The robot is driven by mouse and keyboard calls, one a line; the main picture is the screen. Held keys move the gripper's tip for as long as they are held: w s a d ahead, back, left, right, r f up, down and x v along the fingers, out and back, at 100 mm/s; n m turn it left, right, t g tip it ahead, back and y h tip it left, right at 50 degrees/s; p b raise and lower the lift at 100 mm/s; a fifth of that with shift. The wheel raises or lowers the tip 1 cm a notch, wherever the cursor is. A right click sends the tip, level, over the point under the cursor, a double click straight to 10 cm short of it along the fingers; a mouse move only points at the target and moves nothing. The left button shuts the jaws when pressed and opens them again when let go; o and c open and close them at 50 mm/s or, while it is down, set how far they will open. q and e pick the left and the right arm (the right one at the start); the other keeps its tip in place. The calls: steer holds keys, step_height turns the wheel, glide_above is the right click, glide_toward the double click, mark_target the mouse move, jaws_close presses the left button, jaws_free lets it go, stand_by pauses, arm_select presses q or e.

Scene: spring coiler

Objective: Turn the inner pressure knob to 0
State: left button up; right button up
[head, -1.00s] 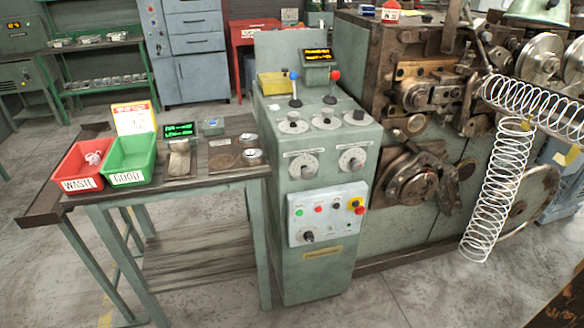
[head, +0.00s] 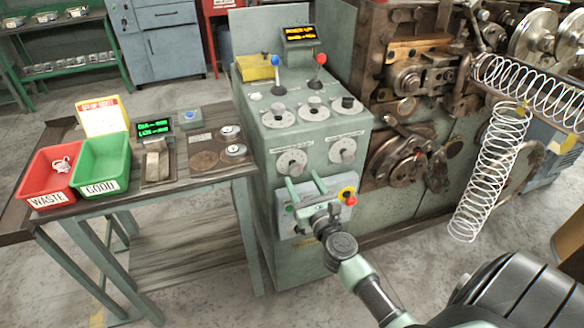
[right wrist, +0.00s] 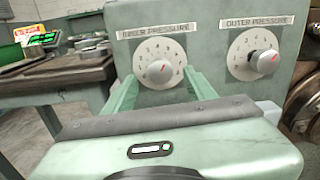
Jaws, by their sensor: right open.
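The inner pressure knob (head: 291,164) is the left of two dials on the front of the green control cabinet. In the right wrist view the fingers appear either side of the dial's lower part.
A lower panel with buttons and a yellow-red emergency stop (head: 347,194) is partly hidden behind my right gripper. Two levers and several knobs stand on the cabinet top. A side table (head: 215,178) with a red waste bin (head: 48,177) and green good bin (head: 100,165) stands left.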

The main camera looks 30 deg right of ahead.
mark_target(297, 172)
steer(key=x, duration=0.5)
steer(key=shift+w+f, duration=0.1)
steer(key=shift+w, duration=0.15)
jaws_close()
